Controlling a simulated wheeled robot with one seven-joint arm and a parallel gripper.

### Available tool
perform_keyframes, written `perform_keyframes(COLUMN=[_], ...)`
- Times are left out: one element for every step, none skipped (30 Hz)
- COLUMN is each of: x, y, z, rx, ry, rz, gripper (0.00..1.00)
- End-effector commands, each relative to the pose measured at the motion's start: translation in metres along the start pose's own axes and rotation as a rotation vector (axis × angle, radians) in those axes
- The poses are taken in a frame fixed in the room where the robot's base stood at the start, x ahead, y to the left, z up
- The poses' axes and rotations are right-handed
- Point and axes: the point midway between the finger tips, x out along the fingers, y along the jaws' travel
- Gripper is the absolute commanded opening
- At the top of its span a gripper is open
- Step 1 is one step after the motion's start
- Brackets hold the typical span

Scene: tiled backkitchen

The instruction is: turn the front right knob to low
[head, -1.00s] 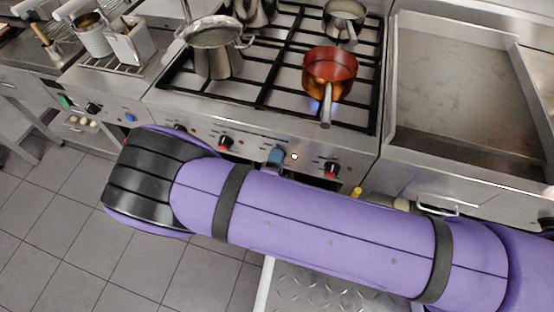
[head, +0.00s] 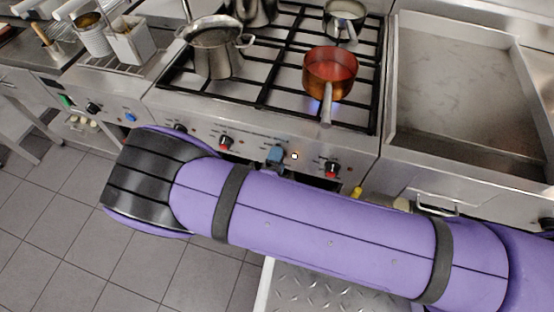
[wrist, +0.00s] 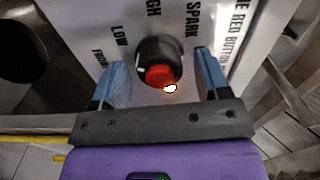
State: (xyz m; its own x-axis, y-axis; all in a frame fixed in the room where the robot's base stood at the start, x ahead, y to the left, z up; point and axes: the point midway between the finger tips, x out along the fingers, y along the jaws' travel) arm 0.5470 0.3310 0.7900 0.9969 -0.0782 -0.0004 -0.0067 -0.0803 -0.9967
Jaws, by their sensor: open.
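In the wrist view a black knob with a red centre (wrist: 160,68) sits on the steel panel, with "LOW", "HIGH" and "SPARK" printed around it. My gripper (wrist: 161,58) is open, with one blue finger on each side of the knob. A gap shows at the right finger; contact on the left is unclear. In the head view my gripper's blue end (head: 276,155) is at the stove's front panel and hides this knob. A small lit lamp (head: 295,156) is beside it. The knob's exact setting is hard to read.
A copper pan (head: 330,72) stands on the front right burner over a blue flame, its handle toward the panel. Another red-centred knob (head: 332,169) is to the right, one (head: 226,143) to the left. A steel pot (head: 213,52) stands on the left grate.

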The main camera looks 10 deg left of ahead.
Motion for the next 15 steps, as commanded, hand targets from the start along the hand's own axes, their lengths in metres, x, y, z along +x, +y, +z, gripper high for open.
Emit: perform_keyframes(x=[-0.004,-0.007,-0.012,-0.016,-0.021,-0.029,-0.034,-0.04,-0.048,-0.054,-0.059,-0.067,-0.072,-0.077,-0.083], y=[0.0,0.0,0.0,0.0,0.0,0.0,0.0,0.0,0.0,0.0,0.0,0.0,0.0,0.0,0.0], z=[0.001,0.001,0.001,0.001,0.001,0.001,0.001,0.001,0.001,0.001,0.0,0.001,0.001,0.001,0.0], rx=[0.0,0.0,0.0,0.001,0.0,0.0,0.0,0.0,-0.001,-0.001,-0.001,-0.001,-0.001,-0.001,-0.001], ry=[-0.002,-0.002,-0.002,-0.002,-0.003,-0.004,-0.003,-0.003,-0.004,-0.004,-0.003,-0.003,-0.003,-0.003,-0.003], rz=[0.001,0.001,0.001,0.002,0.002,0.002,0.001,0.001,0.002,0.002,0.002,0.001,0.001,0.002,0.002], gripper=[0.69,0.69,0.69,0.69,0.69,0.69,0.69,0.69,0.69,0.69,0.69,0.69,0.69,0.69,0.69])
